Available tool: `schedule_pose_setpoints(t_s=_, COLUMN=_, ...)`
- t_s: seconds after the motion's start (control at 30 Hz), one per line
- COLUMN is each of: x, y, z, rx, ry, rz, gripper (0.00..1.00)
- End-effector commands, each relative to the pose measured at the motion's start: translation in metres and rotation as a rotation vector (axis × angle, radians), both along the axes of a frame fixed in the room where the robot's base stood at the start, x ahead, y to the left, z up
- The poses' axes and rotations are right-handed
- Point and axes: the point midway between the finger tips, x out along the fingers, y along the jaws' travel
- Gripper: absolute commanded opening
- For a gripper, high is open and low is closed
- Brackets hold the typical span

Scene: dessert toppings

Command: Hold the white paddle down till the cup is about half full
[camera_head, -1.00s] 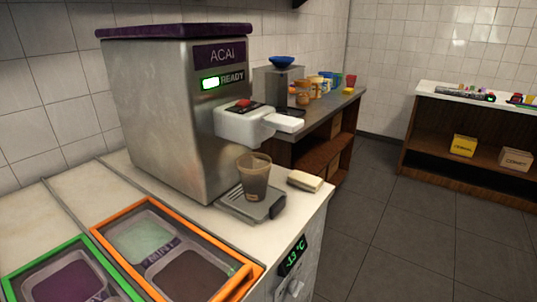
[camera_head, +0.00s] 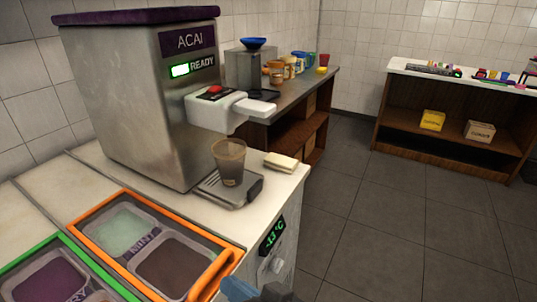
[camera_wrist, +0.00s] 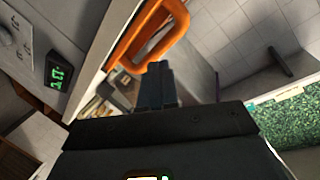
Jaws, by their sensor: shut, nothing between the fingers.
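The white paddle (camera_head: 256,106) sticks out from the white dispensing head (camera_head: 215,108) on the front of the steel acai machine (camera_head: 150,100). The cup (camera_head: 229,162) is see-through and brownish. It stands upright on the drip tray (camera_head: 214,189) below the head; how full it is I cannot tell. My gripper (camera_wrist: 157,70) shows in the wrist view with its blue-grey fingers shut and empty. In the head view, part of my arm shows at the bottom edge, below and apart from the paddle and the cup.
An orange-framed topping well (camera_head: 92,212) and a green-framed one (camera_head: 45,252) lie at the counter's front left. A pale block (camera_head: 281,161) lies right of the cup. The counter's right edge is close, with a temperature display (camera_head: 272,236) below it.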

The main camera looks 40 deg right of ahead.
Motion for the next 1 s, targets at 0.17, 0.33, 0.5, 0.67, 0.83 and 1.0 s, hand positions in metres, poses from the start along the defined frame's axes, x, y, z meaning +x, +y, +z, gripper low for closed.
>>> schedule_pose_setpoints(t_s=0.17, x=0.046, y=0.005, z=0.023, rx=0.048, ry=-0.021, rz=0.061, gripper=0.0)
schedule_pose_setpoints(t_s=0.33, x=0.086, y=0.008, z=0.046, rx=0.079, ry=-0.032, rz=0.131, gripper=0.0)
schedule_pose_setpoints(t_s=0.5, x=0.124, y=0.009, z=0.074, rx=0.089, ry=-0.038, rz=0.218, gripper=0.0)
schedule_pose_setpoints(t_s=0.67, x=0.155, y=0.007, z=0.104, rx=0.075, ry=-0.035, rz=0.306, gripper=0.0)
schedule_pose_setpoints(t_s=0.83, x=0.18, y=0.0, z=0.135, rx=0.04, ry=-0.016, rz=0.396, gripper=0.0)
schedule_pose_setpoints(t_s=1.0, x=0.2, y=-0.01, z=0.165, rx=-0.019, ry=0.016, rz=0.483, gripper=0.0)
